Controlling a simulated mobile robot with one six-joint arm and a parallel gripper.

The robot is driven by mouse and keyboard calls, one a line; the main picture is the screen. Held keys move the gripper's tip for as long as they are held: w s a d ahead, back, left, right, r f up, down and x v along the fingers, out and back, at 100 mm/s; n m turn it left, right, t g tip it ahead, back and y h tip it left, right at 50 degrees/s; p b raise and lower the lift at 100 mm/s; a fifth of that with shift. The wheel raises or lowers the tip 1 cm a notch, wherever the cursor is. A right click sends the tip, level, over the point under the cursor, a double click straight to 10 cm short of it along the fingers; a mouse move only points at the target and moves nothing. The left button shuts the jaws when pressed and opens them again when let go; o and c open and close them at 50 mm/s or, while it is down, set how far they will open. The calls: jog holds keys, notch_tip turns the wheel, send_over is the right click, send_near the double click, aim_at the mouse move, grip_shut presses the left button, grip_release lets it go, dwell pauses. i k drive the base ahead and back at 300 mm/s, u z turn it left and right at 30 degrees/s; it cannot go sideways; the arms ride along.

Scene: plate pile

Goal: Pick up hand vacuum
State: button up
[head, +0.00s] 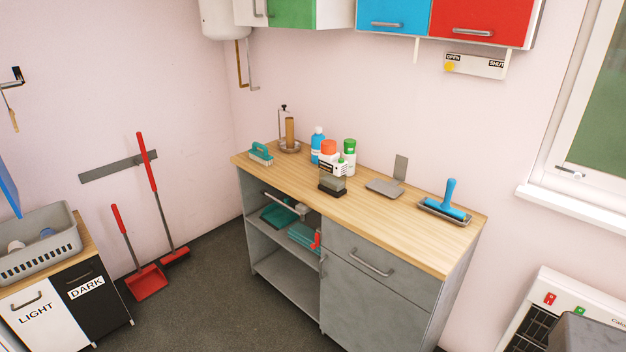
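No object is clearly recognisable as a hand vacuum, and I cannot tell which one it is. A blue handled tool (451,196) lies in a shallow grey tray at the right end of the wooden counter (395,222). A dark grey and black item (332,182) stands at the counter's front middle, by the bottles. A grey handled item (286,203) lies on the upper open shelf below, partly shaded by the counter top. My gripper is not in view.
A teal brush (261,153), paper roll holder (290,138), blue bottle (317,146) and grey upright stand (388,182) share the counter. Red dustpan (147,281) and broom lean at the left wall. A laundry basket (40,245) sits at left. The dark floor (215,305) before the counter is clear.

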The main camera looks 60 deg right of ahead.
aim_at(333, 176)
jog(key=z, duration=1)
jog(key=k, duration=0.1)
jog(key=u, duration=2.45)
jog(key=k, duration=0.6)
jog(key=z, duration=1.55)
jog(key=i, duration=0.6)
jog(key=u, duration=0.15)
